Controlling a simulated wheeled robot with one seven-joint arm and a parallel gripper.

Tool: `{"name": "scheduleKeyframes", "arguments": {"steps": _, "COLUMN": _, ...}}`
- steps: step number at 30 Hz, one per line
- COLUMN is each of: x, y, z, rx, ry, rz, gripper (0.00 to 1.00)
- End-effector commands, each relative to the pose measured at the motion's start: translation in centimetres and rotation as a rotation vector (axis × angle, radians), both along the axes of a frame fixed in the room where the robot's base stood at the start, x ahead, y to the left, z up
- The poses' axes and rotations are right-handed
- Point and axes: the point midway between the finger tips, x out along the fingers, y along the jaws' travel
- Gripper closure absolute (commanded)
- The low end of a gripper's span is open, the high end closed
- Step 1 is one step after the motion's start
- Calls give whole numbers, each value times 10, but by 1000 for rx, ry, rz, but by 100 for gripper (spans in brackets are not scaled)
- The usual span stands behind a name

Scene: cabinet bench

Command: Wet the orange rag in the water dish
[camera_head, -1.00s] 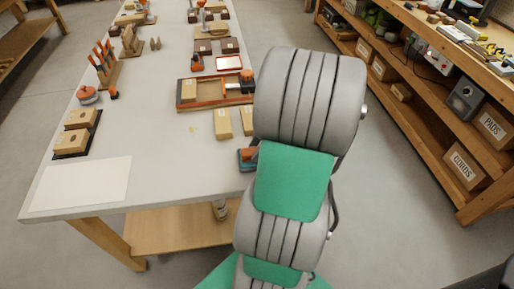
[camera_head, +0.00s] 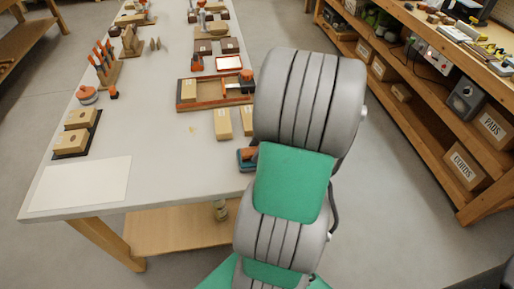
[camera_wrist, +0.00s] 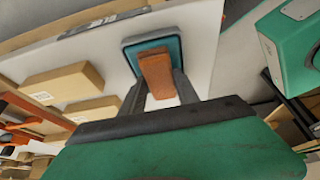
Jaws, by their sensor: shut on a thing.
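The orange rag (camera_wrist: 157,74) looks like a small folded block in the wrist view. It is between the fingers of my gripper (camera_wrist: 157,88), which is shut on it. The water dish (camera_wrist: 134,50) is a shallow teal square with a dark rim, directly behind the rag in that view. The rag overlaps the dish, but I cannot tell whether it touches the water. In the head view the dish (camera_head: 242,162) is at the table's right edge, with the orange rag (camera_head: 250,153) over it. My arm hides the gripper there.
Two wooden blocks (camera_head: 223,125) stand near the dish, before a wooden tray (camera_head: 205,104). A white sheet (camera_head: 80,184) lies at the table's front left, with clear tabletop (camera_head: 165,165) between. A shelf unit (camera_head: 445,128) stands right across the aisle.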

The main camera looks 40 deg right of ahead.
Motion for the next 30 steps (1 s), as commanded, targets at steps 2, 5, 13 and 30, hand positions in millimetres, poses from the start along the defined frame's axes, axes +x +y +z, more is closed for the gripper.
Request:
{"name": "scheduleKeyframes", "arguments": {"steps": 2, "x": -1, "y": 1, "z": -2, "rx": 3, "ry": 3, "rz": -2, "gripper": 95}}
{"name": "scheduleKeyframes", "arguments": {"steps": 5, "x": -1, "y": 1, "z": 1, "rx": 3, "ry": 3, "rz": -2, "gripper": 95}}
{"name": "scheduleKeyframes", "arguments": {"steps": 13, "x": 0, "y": 0, "z": 27, "rx": 2, "ry": 1, "rz": -1, "gripper": 95}}
{"name": "scheduleKeyframes", "arguments": {"steps": 30, "x": 0, "y": 0, "z": 71, "rx": 1, "ry": 1, "rz": -1, "gripper": 95}}
